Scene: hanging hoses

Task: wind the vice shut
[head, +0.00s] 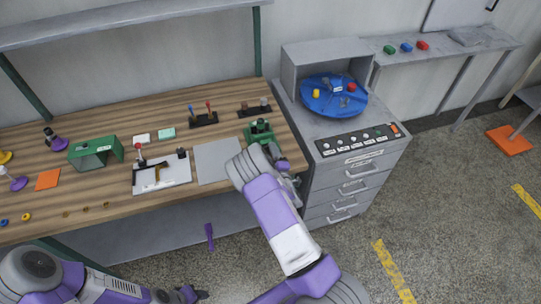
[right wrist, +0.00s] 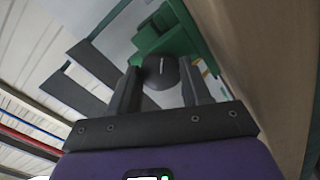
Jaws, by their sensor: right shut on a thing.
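The green vice (head: 260,133) stands at the right front part of the wooden bench. In the right wrist view its green body (right wrist: 170,35) is just beyond my fingers. My right gripper (head: 288,174) reaches to the bench's front right edge, in front of the vice. It is shut on the vice's dark rounded handle (right wrist: 160,72), which sits between the two fingers in the right wrist view. The wrist partly hides the handle in the head view. My left gripper (head: 192,294) is low at the bottom of the head view, away from the bench; its opening is unclear.
A grey plate (head: 217,160) lies left of the vice, and a white board with a clamp (head: 162,176) farther left. A rack with coloured handles (head: 203,118) stands behind. A grey drawer cabinet (head: 352,182) is close on the right. The floor in front is open.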

